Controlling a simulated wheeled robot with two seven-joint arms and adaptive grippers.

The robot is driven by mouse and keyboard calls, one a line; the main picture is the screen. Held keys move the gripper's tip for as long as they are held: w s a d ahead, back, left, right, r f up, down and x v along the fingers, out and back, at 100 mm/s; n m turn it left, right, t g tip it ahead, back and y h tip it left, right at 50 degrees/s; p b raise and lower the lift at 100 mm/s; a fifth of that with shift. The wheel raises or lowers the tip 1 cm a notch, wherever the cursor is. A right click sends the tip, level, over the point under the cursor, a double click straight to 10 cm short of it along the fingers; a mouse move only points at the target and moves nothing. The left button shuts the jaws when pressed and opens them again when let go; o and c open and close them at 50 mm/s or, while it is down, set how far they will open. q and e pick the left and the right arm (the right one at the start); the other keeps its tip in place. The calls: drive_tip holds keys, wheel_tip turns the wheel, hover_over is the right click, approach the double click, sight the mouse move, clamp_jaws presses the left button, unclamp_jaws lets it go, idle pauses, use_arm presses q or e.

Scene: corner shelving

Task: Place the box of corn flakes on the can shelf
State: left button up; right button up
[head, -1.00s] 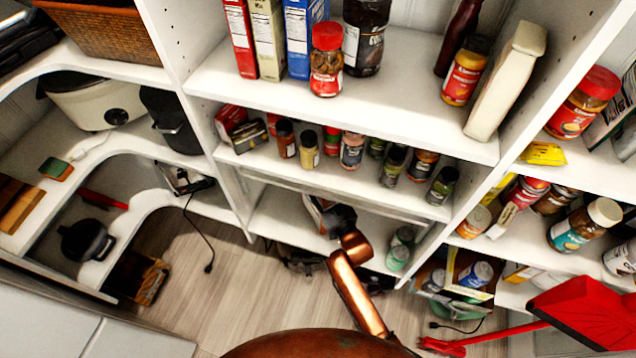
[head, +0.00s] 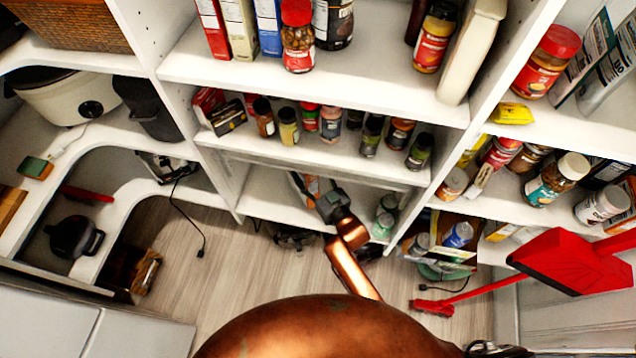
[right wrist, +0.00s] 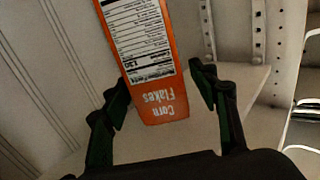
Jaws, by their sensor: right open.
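The orange corn flakes box (right wrist: 143,48) stands in the right wrist view with its printed side toward me and lettering upside down. In the head view a sliver of it (head: 312,185) shows on the low middle shelf (head: 265,200), largely hidden by my arm. My right gripper (right wrist: 160,84) is open, with one finger on each side of the box's near end; I cannot tell whether they touch it. In the head view the right gripper (head: 326,203) reaches into that shelf. My left gripper is not in view.
Spice jars (head: 330,125) line the shelf above. Jars and cans (head: 557,178) fill the right shelving, with a divided container (head: 440,240) below. A red dustpan (head: 575,262) is at the lower right. The low shelf is bare left of the gripper.

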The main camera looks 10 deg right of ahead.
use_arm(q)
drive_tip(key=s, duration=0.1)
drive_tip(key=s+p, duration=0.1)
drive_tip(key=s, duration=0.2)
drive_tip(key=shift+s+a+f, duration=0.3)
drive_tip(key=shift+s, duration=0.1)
use_arm(e)
drive_tip(key=v, duration=0.7)
